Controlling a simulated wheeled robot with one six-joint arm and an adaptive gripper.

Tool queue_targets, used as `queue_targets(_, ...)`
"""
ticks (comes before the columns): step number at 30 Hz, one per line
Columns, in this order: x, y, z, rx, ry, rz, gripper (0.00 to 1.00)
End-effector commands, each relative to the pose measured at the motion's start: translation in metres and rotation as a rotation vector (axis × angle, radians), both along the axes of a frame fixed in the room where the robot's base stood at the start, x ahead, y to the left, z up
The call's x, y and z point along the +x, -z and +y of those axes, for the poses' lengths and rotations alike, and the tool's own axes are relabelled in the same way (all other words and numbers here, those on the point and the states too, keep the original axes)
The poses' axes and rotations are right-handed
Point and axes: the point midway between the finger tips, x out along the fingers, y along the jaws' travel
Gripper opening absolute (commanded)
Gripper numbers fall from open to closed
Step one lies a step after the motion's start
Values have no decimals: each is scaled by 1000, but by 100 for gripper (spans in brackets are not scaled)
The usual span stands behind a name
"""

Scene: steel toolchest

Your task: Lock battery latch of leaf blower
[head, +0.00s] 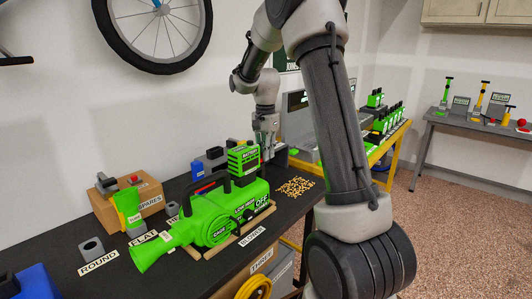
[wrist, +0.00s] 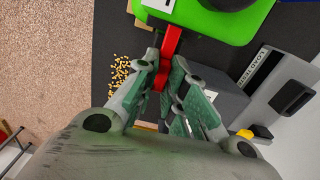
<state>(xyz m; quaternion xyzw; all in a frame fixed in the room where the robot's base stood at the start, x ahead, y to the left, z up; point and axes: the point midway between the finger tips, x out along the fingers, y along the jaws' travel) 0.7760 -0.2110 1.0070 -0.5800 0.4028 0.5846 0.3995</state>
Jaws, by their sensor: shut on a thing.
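The green leaf blower (head: 215,212) lies on the dark bench, its nozzle toward the front left. The green battery (head: 243,163) stands upright at its rear top. In the wrist view the green blower body (wrist: 210,22) fills the top edge. A red latch lever (wrist: 173,40) sticks out from it, down between my fingers. My gripper (wrist: 163,72) is shut on this red lever. In the head view my gripper (head: 266,143) is behind the battery at the blower's rear, and its fingertips are partly hidden. Whether the latch is locked cannot be told.
Yellow pellets (head: 295,187) are scattered right of the blower. A grey block (wrist: 218,102) is close beside my fingers in the wrist view. A cardboard box (head: 148,192) stands left on the bench. A yellow-framed table (head: 385,150) stands at the back right.

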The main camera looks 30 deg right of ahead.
Motion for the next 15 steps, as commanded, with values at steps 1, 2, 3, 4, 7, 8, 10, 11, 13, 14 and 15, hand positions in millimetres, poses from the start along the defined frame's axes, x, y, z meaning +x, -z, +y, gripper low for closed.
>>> queue_targets(1, 0, -1, 0, -1, -1, -1, 18)
queue_targets(2, 0, -1, 0, -1, -1, -1, 23)
queue_targets(3, 0, -1, 0, -1, -1, -1, 31)
queue_targets(4, 0, -1, 0, -1, -1, 0, 34)
queue_targets(7, 0, 0, 0, -1, 0, 0, 34)
queue_targets(8, 0, 0, 0, -1, 0, 0, 34)
queue_targets(10, 0, 0, 0, -1, 0, 0, 34)
queue_targets(11, 0, 0, 0, -1, 0, 0, 34)
queue_targets(13, 0, -1, 0, -1, 1, 0, 34)
queue_targets(14, 0, -2, 0, -1, 1, 0, 34)
queue_targets(15, 0, -5, 0, -1, 1, 0, 34)
